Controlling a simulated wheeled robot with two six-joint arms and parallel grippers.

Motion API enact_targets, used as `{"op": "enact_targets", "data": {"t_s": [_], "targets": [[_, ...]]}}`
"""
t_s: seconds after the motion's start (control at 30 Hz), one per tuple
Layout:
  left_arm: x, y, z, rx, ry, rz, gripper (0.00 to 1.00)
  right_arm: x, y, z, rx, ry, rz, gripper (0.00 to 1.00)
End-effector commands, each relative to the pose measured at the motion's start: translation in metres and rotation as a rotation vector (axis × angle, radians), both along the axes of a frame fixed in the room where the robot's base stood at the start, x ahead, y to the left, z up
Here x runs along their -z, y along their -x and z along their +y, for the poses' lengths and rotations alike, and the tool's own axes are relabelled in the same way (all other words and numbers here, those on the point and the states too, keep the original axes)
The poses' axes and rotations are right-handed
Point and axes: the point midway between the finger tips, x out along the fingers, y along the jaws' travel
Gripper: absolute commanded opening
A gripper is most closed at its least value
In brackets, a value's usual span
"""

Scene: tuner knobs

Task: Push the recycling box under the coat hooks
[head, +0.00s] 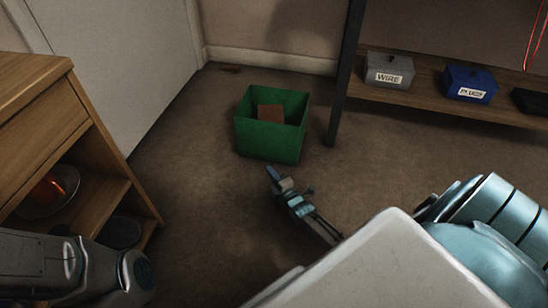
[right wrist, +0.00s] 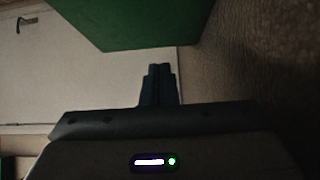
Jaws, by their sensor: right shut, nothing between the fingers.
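The recycling box, an open green box (head: 268,142) with a brown block (head: 271,113) inside, stands on the floor in the middle of the head view. Its green side (right wrist: 130,28) fills the top of the right wrist view. My right gripper (head: 272,172) is shut and empty, low in front of the box's near side. Its closed fingers (right wrist: 158,70) point toward the box; I cannot tell whether they touch it. My left gripper is out of view. I cannot make out any coat hooks.
A wooden cabinet (head: 60,105) stands at the left, near a white door (head: 115,60). A dark-legged shelf (head: 430,104) at the right holds a grey WIRE bin (head: 388,72) and a blue bin (head: 470,84). Bare floor lies around the box, with a wall behind.

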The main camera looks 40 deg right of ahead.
Motion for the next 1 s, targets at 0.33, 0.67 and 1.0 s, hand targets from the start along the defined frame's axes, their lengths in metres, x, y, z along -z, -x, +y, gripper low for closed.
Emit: {"op": "enact_targets", "data": {"t_s": [0.33, 0.67, 1.0], "targets": [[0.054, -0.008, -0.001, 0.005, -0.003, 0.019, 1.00, 0.006, -0.070, -0.009, 0.000, 0.002, -0.003, 0.00], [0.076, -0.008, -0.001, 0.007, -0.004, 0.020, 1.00, 0.002, -0.089, -0.034, 0.000, 0.002, -0.001, 0.00], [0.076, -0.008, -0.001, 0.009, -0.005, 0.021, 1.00, 0.000, -0.091, -0.036, 0.000, 0.001, 0.000, 0.00]]}}
